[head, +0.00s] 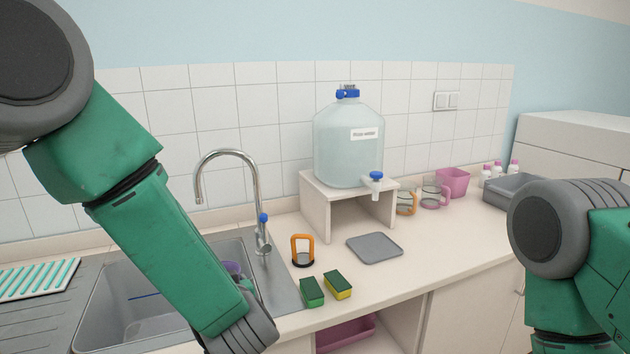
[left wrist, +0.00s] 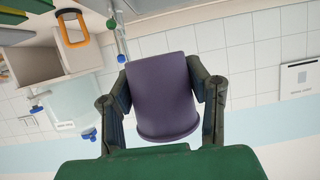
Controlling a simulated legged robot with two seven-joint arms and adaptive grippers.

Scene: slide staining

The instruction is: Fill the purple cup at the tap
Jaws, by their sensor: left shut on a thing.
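The purple cup (left wrist: 163,90) sits between the two fingers of my left gripper (left wrist: 160,85), which is shut on its sides in the left wrist view. I cannot see inside the cup or any running water. My right gripper is out of view.
The grey sink (head: 140,300) lies under my left arm. Right of it are an orange-handled item (head: 302,248) and two sponges (head: 338,285). A water jug (head: 347,145) with a blue spigot stands on a stand (head: 318,205). A grey tray (head: 375,248) lies in front.

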